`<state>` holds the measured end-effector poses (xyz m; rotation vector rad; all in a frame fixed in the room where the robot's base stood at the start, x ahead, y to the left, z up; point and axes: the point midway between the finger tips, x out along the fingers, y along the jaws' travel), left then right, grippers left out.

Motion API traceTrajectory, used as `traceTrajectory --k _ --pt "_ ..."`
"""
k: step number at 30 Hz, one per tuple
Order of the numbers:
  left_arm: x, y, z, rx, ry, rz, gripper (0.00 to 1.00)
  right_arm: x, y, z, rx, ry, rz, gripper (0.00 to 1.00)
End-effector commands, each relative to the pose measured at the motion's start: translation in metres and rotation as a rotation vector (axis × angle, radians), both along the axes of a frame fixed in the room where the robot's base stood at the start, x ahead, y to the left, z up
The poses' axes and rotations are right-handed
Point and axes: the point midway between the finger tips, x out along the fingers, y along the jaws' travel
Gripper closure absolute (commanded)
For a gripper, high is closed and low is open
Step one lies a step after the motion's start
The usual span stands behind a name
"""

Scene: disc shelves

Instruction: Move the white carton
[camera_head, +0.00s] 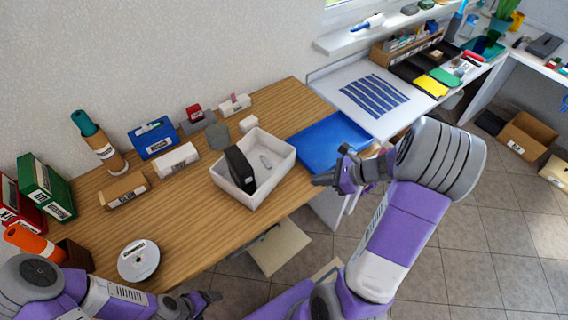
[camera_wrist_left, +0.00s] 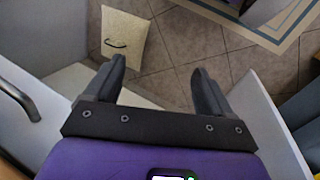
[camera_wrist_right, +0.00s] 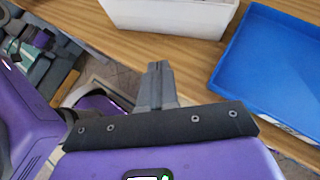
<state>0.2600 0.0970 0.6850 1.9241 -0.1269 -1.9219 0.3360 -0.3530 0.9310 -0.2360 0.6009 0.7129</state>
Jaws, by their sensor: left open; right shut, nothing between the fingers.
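I cannot tell for sure which thing is the white carton. A white box with a dark label (camera_head: 178,160) lies on the wooden table, left of a white open bin (camera_head: 283,172).
A white disc (camera_head: 138,261), an orange bottle (camera_head: 32,241) and green binders (camera_head: 48,186) crowd the left. Bare wood lies between disc and bin.

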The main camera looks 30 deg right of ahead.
Motion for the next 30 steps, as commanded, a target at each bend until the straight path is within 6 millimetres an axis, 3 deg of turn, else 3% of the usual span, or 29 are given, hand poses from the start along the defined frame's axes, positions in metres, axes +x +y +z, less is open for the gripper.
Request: traceTrajectory --k 5,22,24,30 --pt "0.0 0.0 0.0 0.0 0.0 0.0 0.17 0.01 0.002 0.012 0.028 -0.026 -0.029 1.0" --pt "0.0 0.0 -0.01 0.0 0.0 0.0 0.17 0.093 0.076 0.01 0.024 -0.023 -0.024 1.0" --pt "0.0 0.0 -0.017 0.0 0.0 0.0 0.17 0.092 0.074 -0.002 0.022 -0.021 -0.029 1.0" --pt "0.0 0.0 -0.022 0.0 0.0 0.0 0.17 0.092 0.074 -0.007 0.022 -0.019 -0.029 1.0"
